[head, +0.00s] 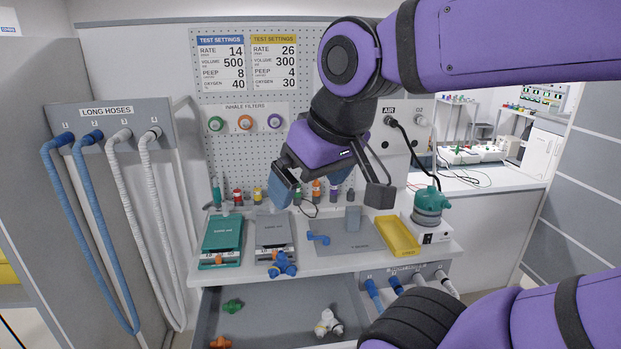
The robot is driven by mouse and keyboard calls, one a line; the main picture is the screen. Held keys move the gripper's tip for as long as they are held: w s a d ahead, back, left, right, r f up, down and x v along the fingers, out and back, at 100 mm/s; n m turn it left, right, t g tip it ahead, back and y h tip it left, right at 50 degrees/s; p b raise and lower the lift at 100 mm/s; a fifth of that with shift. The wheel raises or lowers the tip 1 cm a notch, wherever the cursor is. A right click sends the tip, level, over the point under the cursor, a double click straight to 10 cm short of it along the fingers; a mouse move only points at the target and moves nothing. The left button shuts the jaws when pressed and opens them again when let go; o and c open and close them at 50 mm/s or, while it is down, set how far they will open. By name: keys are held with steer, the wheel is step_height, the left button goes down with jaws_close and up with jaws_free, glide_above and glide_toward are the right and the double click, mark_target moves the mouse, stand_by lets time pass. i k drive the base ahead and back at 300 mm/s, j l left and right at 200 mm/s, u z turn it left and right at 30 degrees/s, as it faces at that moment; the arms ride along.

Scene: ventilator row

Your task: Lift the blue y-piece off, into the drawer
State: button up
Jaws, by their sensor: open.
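The blue y-piece (283,266) sits at the front of the grey plate unit (273,234), near the front edge of the counter; I cannot tell how firmly it is fitted there. The drawer (268,302) below the counter is open. It holds a green piece (233,306), an orange piece (220,342) and a white piece (328,322), spread apart. My gripper (332,190) is open and empty, above the back of the counter, up and to the right of the y-piece. Its jaws are apart from everything on the counter.
A green plate unit (221,240) stands left of the grey one. To the right are a grey mat (350,244) with a small blue elbow (318,238), a yellow tray (397,237) and a teal-topped device (430,205). Long hoses (120,190) hang at left. The drawer's middle is clear.

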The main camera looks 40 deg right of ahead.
mark_target(281, 266)
steer(key=i+j+z, duration=0.25)
steer(key=j+z, duration=0.25)
steer(key=i+j+z, duration=0.1)
steer(key=j+z, duration=0.15)
steer(key=j, duration=0.2)
